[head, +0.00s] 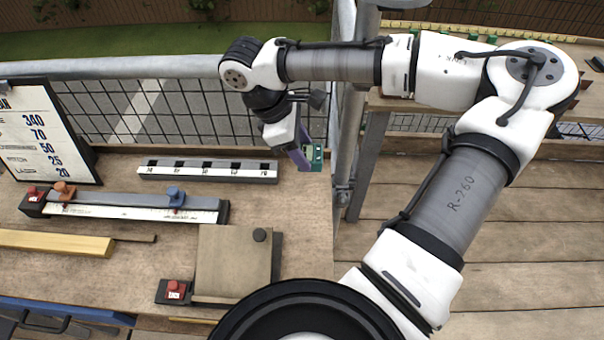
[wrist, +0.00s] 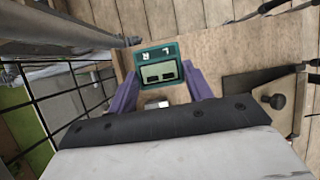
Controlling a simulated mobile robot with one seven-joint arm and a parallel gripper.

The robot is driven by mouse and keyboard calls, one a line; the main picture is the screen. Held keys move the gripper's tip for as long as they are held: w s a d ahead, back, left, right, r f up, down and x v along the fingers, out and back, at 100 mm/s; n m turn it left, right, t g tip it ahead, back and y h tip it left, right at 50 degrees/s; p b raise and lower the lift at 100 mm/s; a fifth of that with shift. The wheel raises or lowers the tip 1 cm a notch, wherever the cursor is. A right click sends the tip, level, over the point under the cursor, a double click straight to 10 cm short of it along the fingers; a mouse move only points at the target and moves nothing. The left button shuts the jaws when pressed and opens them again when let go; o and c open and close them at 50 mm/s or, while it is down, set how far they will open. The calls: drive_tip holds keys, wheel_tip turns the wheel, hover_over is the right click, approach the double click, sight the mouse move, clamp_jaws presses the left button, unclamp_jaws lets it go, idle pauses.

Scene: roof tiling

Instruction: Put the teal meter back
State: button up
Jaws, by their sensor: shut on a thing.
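The teal meter (wrist: 160,68) is a small box with a grey display and the letters L and R on its face. My gripper (wrist: 160,88) has its two purple fingers shut on the meter, one on each side. In the head view the meter (head: 312,158) hangs at the tip of my gripper (head: 305,152), near the right end of the wooden bench and close to the mesh rail. I cannot tell the exact gap between the meter and the bench.
On the bench (head: 120,262) lie a black-and-white marked bar (head: 207,170), a ruler jig with orange and blue sliders (head: 130,208), a yellow wooden bar (head: 55,243) and a brown plate with a black knob (head: 232,262). A number board (head: 45,135) stands left. A metal rail (head: 150,66) runs behind.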

wheel_tip(320, 180, down, 10)
drive_tip(key=shift+r, duration=0.15)
idle(0.4)
drive_tip(key=o, duration=1.1)
drive_tip(key=v, duration=1.2)
drive_tip(key=shift+b, duration=0.3)
